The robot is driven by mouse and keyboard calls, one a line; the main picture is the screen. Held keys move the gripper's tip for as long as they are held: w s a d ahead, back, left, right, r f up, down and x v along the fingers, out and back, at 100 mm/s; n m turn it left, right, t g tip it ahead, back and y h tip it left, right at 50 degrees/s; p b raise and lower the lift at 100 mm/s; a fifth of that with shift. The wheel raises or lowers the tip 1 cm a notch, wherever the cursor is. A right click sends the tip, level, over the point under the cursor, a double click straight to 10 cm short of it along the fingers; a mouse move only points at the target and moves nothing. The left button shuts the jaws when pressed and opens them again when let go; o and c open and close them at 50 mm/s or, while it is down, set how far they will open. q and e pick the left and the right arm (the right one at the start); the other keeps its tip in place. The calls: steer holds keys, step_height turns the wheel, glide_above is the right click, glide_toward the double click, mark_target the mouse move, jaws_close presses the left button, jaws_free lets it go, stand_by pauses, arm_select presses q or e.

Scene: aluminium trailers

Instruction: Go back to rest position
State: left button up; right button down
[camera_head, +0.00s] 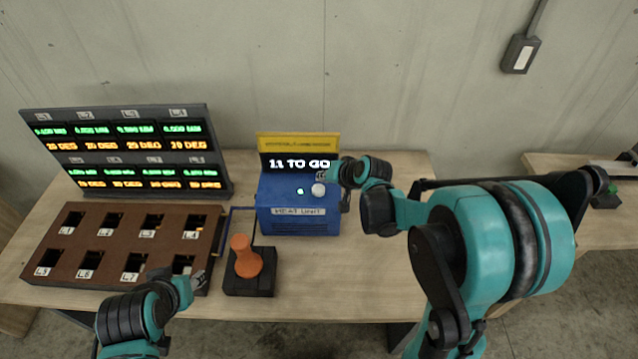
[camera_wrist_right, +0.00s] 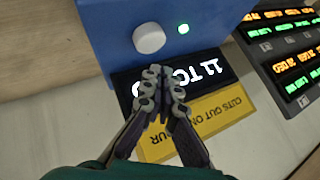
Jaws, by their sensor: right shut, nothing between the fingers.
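My right gripper (camera_head: 336,174) is at the top of the blue box (camera_head: 290,222), near its white knob (camera_head: 319,189). In the right wrist view my right gripper (camera_wrist_right: 163,80) has its fingers together with nothing between them, over the black display (camera_wrist_right: 190,72). The white knob (camera_wrist_right: 149,38) and the lit green light (camera_wrist_right: 183,29) are beyond the fingertips, apart from them. My left gripper (camera_head: 196,281) is at the front edge of the brown slotted panel (camera_head: 120,250); its fingers are too small to tell open from shut.
An orange peg-like part (camera_head: 245,257) stands on a black base between the panel and my right arm. A readout board (camera_head: 130,150) stands behind the panel. A second table (camera_head: 560,165) is at right.

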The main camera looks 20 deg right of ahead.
step_height(320, 180, up, 2)
steer(key=shift+r+p, duration=0.25)
steer(key=shift+p, duration=0.45)
steer(key=shift+s, duration=0.1)
steer(key=s+f+n+g+h+b, duration=0.1)
steer(key=s+n+b, duration=0.4)
steer(key=s, duration=1.9)
steer(key=a+f+h+b, duration=0.1)
steer(key=h+b, duration=0.1)
steer(key=shift+s+f+g+b, duration=0.25)
steer(key=shift+s+g+b, duration=0.05)
steer(key=shift+s, duration=0.05)
